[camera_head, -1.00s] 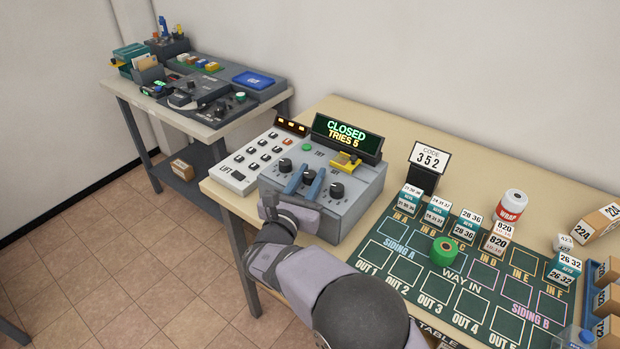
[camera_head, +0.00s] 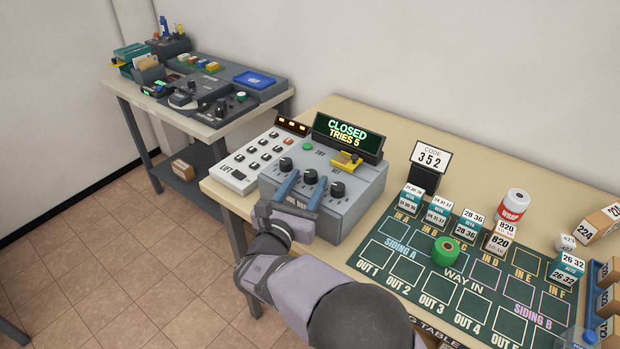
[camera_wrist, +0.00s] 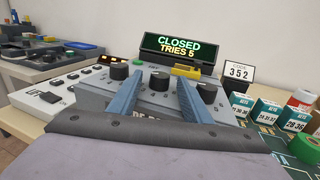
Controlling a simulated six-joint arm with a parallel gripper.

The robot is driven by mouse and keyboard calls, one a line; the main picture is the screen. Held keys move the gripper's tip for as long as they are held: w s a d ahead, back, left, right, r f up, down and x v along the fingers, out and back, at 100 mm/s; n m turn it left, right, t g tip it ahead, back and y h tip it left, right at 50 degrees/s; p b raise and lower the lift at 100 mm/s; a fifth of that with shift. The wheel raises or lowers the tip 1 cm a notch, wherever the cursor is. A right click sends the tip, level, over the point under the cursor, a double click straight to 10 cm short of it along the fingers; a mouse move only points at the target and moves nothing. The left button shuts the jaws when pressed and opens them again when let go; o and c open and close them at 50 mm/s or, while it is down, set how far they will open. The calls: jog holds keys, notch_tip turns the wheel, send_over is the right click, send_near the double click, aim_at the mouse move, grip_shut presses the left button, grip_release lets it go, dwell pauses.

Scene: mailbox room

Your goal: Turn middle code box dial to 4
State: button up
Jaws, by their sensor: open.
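The code box (camera_head: 352,200) is a grey box with a row of three black dials. Its middle dial (camera_head: 310,177) shows just beyond my fingertips in the head view. In the wrist view the middle dial (camera_wrist: 160,81) stands between my two blue fingers. My gripper (camera_head: 303,182) is open, with nothing between its fingers that I can see it holding. The left dial (camera_head: 286,164) and right dial (camera_head: 337,189) are outside the fingers. The display (camera_head: 347,137) reads CLOSED, TRIES 5.
A white keypad panel (camera_head: 258,160) is left of the box. A yellow piece (camera_head: 346,160) and a green button (camera_head: 307,146) sit near the display. A card (camera_head: 430,157) reads CODE 352. A green siding board (camera_head: 390,262) with blocks and tape lies to the right.

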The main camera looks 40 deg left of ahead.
aim_at(308, 179)
jog(key=shift+b+v, duration=0.35)
jog(key=shift+v, duration=1.8)
jog(key=v, duration=0.2)
jog(key=shift+s+r+b, duration=0.1)
jog(key=shift+s+b, duration=0.2)
jog(key=shift+s, duration=0.05)
jog(key=shift+c, duration=0.2)
jog(key=shift+p+x, duration=0.9)
jog(key=shift+x, duration=2.7)
jog(key=shift+d, duration=0.1)
jog(key=c, duration=1)
